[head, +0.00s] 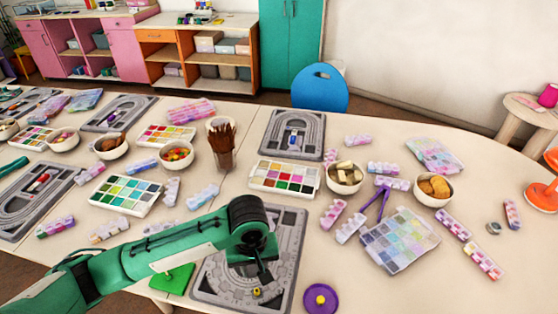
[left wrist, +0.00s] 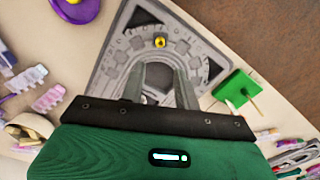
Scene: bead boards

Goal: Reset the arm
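My left arm reaches in from the left in the head view. Its gripper (head: 263,272) points down over the near grey bead board (head: 284,236). In the left wrist view the board (left wrist: 109,72) lies under my gripper (left wrist: 158,72). Its two fingers stand apart with nothing seen held between them. A small yellow bead (left wrist: 160,42) lies on the board past the fingertips; it also shows in the head view (head: 256,291). My arm hides part of the board. My right gripper is not in view.
A green square (head: 173,278) with a peg lies left of the board, and a purple disc (head: 320,298) lies to its right. Bead trays (head: 285,178), bowls (head: 344,179) and a cup of brushes (head: 222,150) crowd the table behind. The near right table area is clear.

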